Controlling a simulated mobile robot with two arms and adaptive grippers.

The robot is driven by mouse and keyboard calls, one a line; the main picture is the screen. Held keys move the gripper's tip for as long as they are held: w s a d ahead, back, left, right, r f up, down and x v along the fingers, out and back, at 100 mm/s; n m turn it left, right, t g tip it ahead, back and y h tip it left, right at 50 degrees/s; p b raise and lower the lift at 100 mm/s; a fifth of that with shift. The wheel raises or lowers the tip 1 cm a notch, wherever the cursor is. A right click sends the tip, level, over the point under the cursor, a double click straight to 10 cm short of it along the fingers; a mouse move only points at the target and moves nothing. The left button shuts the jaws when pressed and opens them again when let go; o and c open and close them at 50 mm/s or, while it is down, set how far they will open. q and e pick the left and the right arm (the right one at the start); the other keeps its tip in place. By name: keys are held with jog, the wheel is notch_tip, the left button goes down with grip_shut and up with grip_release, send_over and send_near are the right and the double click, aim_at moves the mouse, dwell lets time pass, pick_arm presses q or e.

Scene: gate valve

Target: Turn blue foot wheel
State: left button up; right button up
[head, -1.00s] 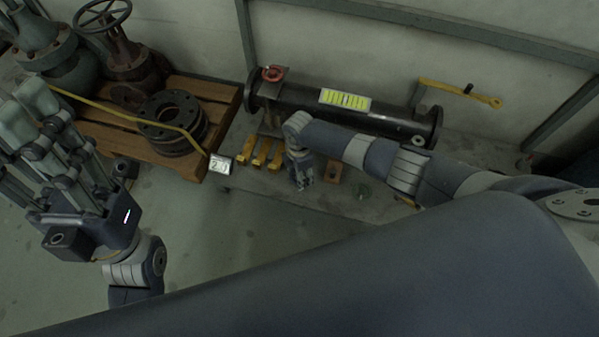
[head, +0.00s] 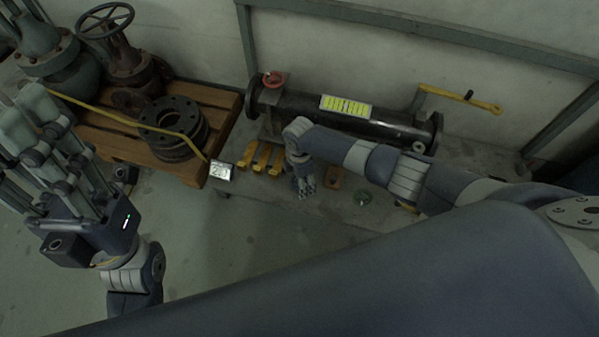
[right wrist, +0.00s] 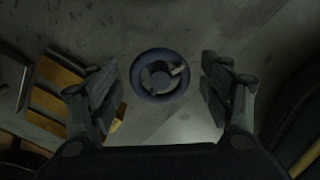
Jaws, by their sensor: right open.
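The blue foot wheel (right wrist: 160,76) shows in the right wrist view as a dark blue ring with a hub and spokes, above grey floor. My right gripper (right wrist: 160,78) is open, with one finger on each side of the wheel and a visible gap to its rim. In the head view, my right gripper (head: 304,188) points down in front of the black pipe, and I cannot make out the blue wheel there. My left gripper (head: 40,130) is raised at the left, fingers up; its opening is unclear.
A black flanged pipe (head: 300,108) with a red handwheel (head: 272,79) lies along the wall. A wooden pallet (head: 188,168) holds valves and flanges at left.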

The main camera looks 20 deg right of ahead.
notch_tip(320, 180, up, 12)
dwell(0.5)
jog(key=shift+f, duration=0.15)
